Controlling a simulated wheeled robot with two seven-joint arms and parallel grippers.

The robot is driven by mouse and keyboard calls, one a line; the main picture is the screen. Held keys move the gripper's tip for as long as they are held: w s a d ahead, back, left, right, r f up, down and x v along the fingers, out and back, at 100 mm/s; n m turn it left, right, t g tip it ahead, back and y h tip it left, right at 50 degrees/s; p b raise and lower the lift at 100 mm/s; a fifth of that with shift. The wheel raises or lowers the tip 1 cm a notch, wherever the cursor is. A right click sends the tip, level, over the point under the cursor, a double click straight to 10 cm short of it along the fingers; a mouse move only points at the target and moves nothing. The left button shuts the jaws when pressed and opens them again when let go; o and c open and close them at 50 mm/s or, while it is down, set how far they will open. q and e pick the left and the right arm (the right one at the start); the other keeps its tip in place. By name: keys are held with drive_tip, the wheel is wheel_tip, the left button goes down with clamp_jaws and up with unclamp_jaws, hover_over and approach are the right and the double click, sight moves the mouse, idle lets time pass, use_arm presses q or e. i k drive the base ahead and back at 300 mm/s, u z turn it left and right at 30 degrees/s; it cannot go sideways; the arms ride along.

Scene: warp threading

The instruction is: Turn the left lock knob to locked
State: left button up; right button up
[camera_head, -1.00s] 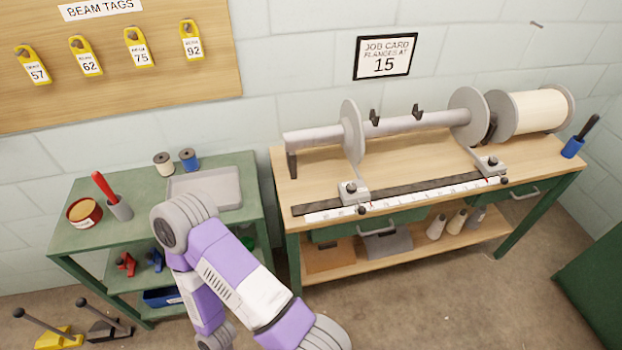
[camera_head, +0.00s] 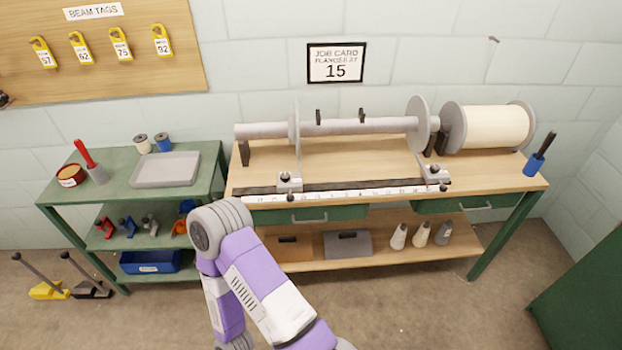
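The left flange carriage (camera_head: 289,182) is a small light grey block on the dark rail at the front of the wooden bench. A small black knob (camera_head: 290,197) sits at its front edge by the white scale; its lock position is too small to read. A grey left flange (camera_head: 294,132) stands upright above this carriage on the horizontal beam. One of my arms, purple and grey, shows at the lower middle, in front of the bench's left end. Neither gripper is in view.
The right carriage (camera_head: 434,173) has a similar knob (camera_head: 443,187). The job card (camera_head: 336,64) on the wall reads 15. A green shelf (camera_head: 120,195) stands left of the bench (camera_head: 345,168). A blue holder (camera_head: 534,164) stands at the bench's right end.

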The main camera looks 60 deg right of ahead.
sight(285, 176)
drive_tip(key=z, duration=1.6)
